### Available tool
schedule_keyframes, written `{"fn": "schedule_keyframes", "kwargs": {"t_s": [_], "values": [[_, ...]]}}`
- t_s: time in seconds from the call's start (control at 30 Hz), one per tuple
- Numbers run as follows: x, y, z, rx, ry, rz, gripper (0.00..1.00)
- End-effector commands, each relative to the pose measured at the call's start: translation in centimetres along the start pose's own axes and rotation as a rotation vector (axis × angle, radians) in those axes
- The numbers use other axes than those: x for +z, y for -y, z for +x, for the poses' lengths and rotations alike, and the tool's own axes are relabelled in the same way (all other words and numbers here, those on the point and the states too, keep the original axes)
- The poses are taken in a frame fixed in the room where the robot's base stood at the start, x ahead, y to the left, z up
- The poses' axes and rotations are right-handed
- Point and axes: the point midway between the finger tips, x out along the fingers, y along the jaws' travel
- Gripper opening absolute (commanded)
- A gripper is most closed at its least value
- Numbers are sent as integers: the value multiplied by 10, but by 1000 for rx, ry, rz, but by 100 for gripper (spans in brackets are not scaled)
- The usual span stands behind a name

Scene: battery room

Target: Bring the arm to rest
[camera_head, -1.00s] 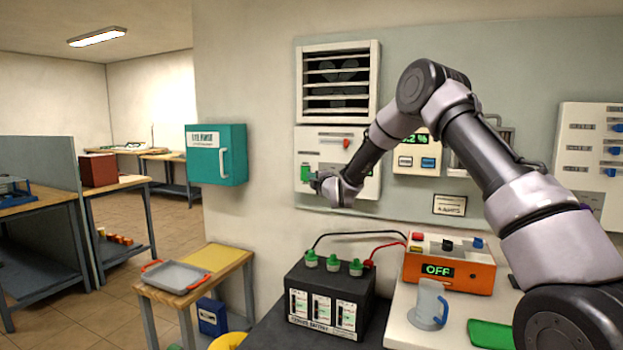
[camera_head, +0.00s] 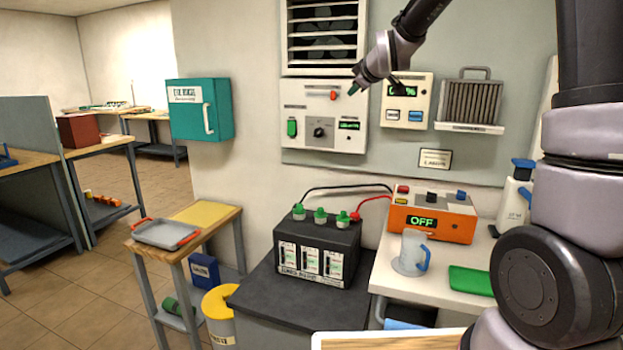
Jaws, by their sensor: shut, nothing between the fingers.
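My arm rises at the right of the head view, and its upper links leave the top edge of the picture. My gripper (camera_head: 354,91) hangs at the upper middle, in front of the wall panel, and points down and left. It is shut and holds nothing.
A black battery (camera_head: 315,250) with green caps stands on a dark bench. A teal cabinet (camera_head: 200,108) hangs on the wall. Floor at left is clear.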

Motion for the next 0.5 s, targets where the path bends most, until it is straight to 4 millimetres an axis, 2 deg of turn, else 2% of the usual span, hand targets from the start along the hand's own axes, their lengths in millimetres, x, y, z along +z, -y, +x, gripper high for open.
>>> {"fn": "schedule_keyframes", "kwargs": {"t_s": [0.03, 0.23, 0.37, 0.5], "values": [[7, -6, -30, -6, 34, 79, 0], [51, -1, -139, -42, 196, 457, 0], [81, 18, -208, -51, 299, 717, 0], [111, 51, -275, -54, 404, 993, 0]]}}
